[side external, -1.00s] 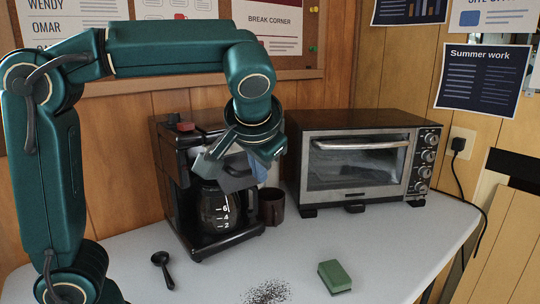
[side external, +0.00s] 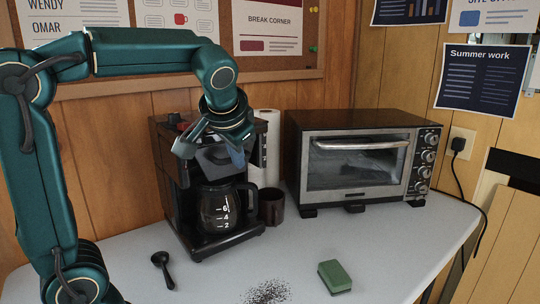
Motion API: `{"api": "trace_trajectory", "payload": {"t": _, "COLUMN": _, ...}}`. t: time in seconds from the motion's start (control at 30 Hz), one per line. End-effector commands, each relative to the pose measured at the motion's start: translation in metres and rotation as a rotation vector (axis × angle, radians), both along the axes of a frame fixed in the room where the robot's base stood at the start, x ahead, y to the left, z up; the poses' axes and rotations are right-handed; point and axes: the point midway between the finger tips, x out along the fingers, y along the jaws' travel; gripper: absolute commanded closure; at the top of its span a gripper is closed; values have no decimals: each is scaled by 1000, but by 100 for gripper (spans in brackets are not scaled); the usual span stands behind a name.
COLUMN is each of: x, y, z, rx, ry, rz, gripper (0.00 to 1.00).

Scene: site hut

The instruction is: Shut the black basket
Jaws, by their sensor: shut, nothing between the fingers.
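The coffee maker (side external: 176,205) stands on the table with its glass carafe (side external: 217,212) on the base. The black basket (side external: 214,171) is in the upper front of the machine, just above the carafe. It is mostly hidden by my gripper, and I cannot tell whether it sits fully flush. My gripper (side external: 212,157) is shut and empty, pointing down at the front of the basket. It looks very close to or against the basket; contact is unclear.
A dark mug (side external: 272,207) and a paper roll (side external: 267,150) stand right of the machine, beside the toaster oven (side external: 360,160). A black scoop (side external: 163,268), spilled grounds (side external: 267,292) and a green sponge (side external: 335,276) lie in front. The table's right front is clear.

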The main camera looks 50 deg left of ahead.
Motion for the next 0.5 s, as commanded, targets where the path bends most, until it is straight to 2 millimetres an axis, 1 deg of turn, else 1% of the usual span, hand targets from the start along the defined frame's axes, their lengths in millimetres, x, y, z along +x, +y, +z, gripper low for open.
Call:
{"api": "trace_trajectory", "payload": {"t": 0.03, "x": 0, "y": 6, "z": 0, "rx": 19, "ry": 3, "rz": 7, "gripper": 100}}
{"api": "trace_trajectory", "payload": {"t": 0.3, "x": 0, "y": 6, "z": 0, "rx": 19, "ry": 5, "rz": 9, "gripper": 100}}
{"api": "trace_trajectory", "payload": {"t": 0.4, "x": 0, "y": 3, "z": -1, "rx": 18, "ry": 5, "rz": 6, "gripper": 100}}
{"api": "trace_trajectory", "payload": {"t": 0.5, "x": 1, "y": -6, "z": -3, "rx": 15, "ry": 6, "rz": 3, "gripper": 100}}
